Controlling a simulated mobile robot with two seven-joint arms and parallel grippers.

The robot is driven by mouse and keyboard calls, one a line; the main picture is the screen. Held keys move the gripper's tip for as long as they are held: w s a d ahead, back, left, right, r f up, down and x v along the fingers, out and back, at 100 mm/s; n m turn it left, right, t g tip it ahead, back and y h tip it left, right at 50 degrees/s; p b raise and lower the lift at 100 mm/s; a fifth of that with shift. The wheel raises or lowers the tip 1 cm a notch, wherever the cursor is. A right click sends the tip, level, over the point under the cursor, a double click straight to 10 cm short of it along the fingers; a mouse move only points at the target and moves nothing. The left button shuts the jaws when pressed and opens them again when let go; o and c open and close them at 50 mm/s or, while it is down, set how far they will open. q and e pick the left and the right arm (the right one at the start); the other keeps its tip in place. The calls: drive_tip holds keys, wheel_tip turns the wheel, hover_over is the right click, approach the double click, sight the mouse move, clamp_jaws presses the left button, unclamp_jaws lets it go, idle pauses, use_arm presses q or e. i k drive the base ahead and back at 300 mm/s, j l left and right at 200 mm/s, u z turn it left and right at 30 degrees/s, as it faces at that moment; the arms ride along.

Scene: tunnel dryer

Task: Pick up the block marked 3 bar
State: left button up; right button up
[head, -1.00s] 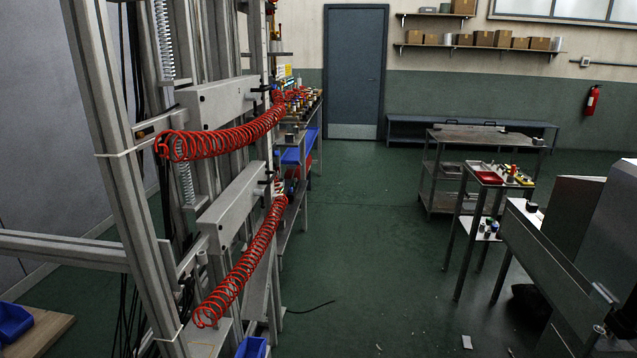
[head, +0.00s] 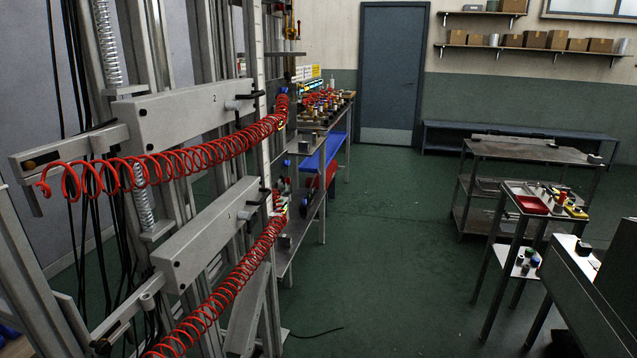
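I cannot make out any block marked 3 bar; no such marking is readable at this distance. Many small coloured parts (head: 322,103) stand on a bench along the left side, too small to tell apart. More small parts (head: 566,200) lie on a small table at the right, beside a red tray (head: 531,205). Neither of my grippers is in view.
A grey metal frame with crossbars marked 2 (head: 180,112) and 1 (head: 208,235) fills the left. Red coiled hoses (head: 228,290) hang from it. A metal trolley (head: 530,150) and grey machine stand right. The green floor (head: 400,260) between is clear, apart from a black cable (head: 316,333).

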sight(303, 146)
drive_tip(key=i+l+u, duration=0.3)
drive_tip(key=i+l, duration=0.3)
drive_tip(key=i, duration=0.2)
drive_tip(key=i+l+u, duration=0.25)
drive_tip(key=i+l, duration=0.5)
drive_tip(key=i+l+u, duration=0.3)
drive_tip(key=i+l, duration=0.4)
drive_tip(key=l, duration=0.2)
drive_tip(key=i+l, duration=0.15)
drive_tip(key=l, duration=0.25)
drive_tip(key=i+l+u, duration=0.1)
drive_tip(key=l, duration=0.3)
drive_tip(key=i+l, duration=0.1)
drive_tip(key=l, duration=0.25)
drive_tip(key=i+l+u, duration=0.1)
drive_tip(key=l, duration=0.3)
